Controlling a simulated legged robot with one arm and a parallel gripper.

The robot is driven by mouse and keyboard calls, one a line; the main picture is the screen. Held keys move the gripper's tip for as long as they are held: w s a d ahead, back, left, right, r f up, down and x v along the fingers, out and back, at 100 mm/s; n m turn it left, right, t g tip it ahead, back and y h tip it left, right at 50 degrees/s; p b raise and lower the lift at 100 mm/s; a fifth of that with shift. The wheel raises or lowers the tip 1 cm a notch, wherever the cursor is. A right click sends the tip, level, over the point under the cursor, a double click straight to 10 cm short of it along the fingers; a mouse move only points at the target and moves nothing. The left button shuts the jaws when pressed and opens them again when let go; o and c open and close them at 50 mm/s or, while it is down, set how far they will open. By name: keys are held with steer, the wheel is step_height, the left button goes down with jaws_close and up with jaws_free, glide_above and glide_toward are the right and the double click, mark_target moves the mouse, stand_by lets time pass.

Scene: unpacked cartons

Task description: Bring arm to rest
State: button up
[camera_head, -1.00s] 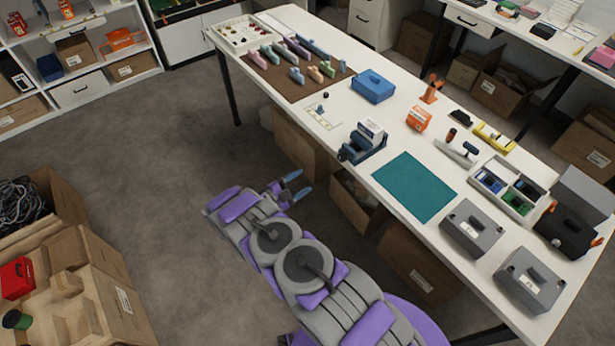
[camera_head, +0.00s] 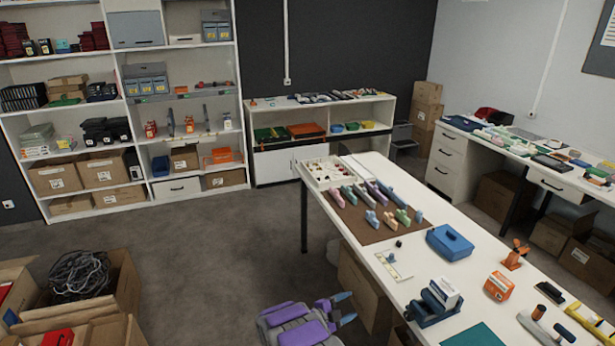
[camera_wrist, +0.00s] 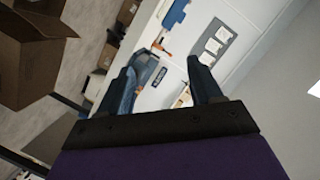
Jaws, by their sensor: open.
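My arm, grey with purple panels, shows at the bottom middle of the head view, low over the floor beside the white table (camera_head: 480,255). My gripper (camera_head: 343,308) has blue fingertips that stand apart with nothing between them. In the wrist view my gripper (camera_wrist: 165,80) is also open, with two dark fingers pointing up the picture. Behind the fingers lie the white table top and a blue device, and nothing is held.
The table carries a blue case (camera_head: 450,242), a blue dispenser (camera_head: 432,302) and an orange box (camera_head: 499,286). Cartons stand beneath it. An open carton with black cable (camera_head: 80,275) is at left. Shelves (camera_head: 130,110) line the back. The grey floor between is clear.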

steer(key=w+a+r+n+t+y, duration=0.2)
steer(key=w+a+r+n+y, duration=0.15)
steer(key=w+r, duration=0.3)
steer(key=a+r+n+y, duration=0.3)
steer(key=a+r+y, duration=0.1)
steer(key=r, duration=0.3)
steer(key=a+r+n+y, duration=0.2)
steer(key=a+r+y, duration=0.15)
steer(key=r, duration=0.35)
steer(key=s+r+n+g+y, duration=0.2)
steer(key=s+r+n+g, duration=0.1)
steer(key=s, duration=1)
steer(key=s+r+n+g+y, duration=0.3)
steer(key=s+r+n, duration=0.3)
steer(key=s, duration=0.8)
steer(key=shift+d+r, duration=0.15)
steer(key=shift+r, duration=0.75)
steer(key=s+d+n+g+h, duration=0.1)
steer(key=s+d+g, duration=0.1)
steer(key=s, duration=0.8)
steer(key=s+d+n+g+h, duration=0.1)
steer(key=s+d, duration=0.4)
steer(key=s, duration=0.6)
steer(key=s+d+r+n+g, duration=0.1)
steer(key=s+d+g, duration=0.2)
steer(key=s, duration=0.7)
steer(key=shift+s+d+n+h, duration=0.3)
steer(key=shift+d+n+h, duration=0.1)
steer(key=shift+d, duration=0.3)
steer(key=shift+c, duration=0.2)
